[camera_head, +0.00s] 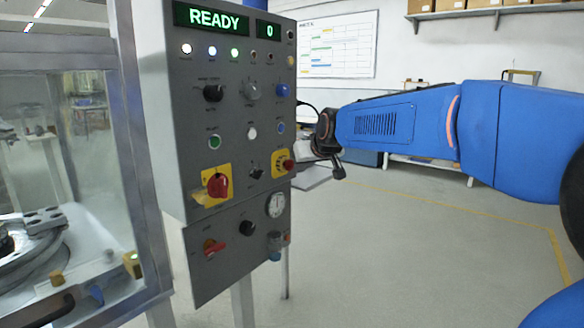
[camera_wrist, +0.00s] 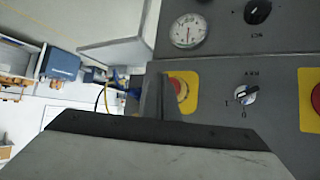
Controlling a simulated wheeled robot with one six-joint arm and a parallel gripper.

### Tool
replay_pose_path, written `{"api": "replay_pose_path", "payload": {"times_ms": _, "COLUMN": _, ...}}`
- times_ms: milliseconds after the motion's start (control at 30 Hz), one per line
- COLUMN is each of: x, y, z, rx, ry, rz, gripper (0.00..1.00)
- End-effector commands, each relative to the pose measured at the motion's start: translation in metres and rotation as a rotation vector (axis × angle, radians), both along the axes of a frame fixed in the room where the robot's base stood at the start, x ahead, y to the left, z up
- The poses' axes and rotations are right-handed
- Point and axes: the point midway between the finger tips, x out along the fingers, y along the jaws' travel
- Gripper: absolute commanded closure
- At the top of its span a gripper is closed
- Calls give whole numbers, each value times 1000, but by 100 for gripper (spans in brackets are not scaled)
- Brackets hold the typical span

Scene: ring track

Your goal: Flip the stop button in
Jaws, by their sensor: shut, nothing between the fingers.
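The red stop button (camera_head: 288,164) sits on a yellow plate at the right edge of the grey control panel (camera_head: 228,130). In the wrist view, the stop button (camera_wrist: 180,89) on its yellow plate is partly hidden behind my fingers. My gripper (camera_wrist: 153,98) is shut and empty, with its fingers in front of the left part of that plate. Whether they touch the button cannot be told. In the head view, the end of my arm is just right of the panel, and the fingertips are hard to make out.
A black selector knob (camera_head: 257,172) is beside the stop button, and a round gauge (camera_head: 275,205) is below. A glass-walled machine (camera_head: 128,150) stands left. Open floor lies right.

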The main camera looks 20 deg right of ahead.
Motion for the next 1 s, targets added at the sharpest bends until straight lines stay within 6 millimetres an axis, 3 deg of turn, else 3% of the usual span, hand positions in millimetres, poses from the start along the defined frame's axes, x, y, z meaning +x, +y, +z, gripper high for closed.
{"api": "replay_pose_path", "payload": {"times_ms": 1000, "x": 7, "y": 5, "z": 0, "rx": 0, "ry": 0, "rz": 0, "gripper": 100}}
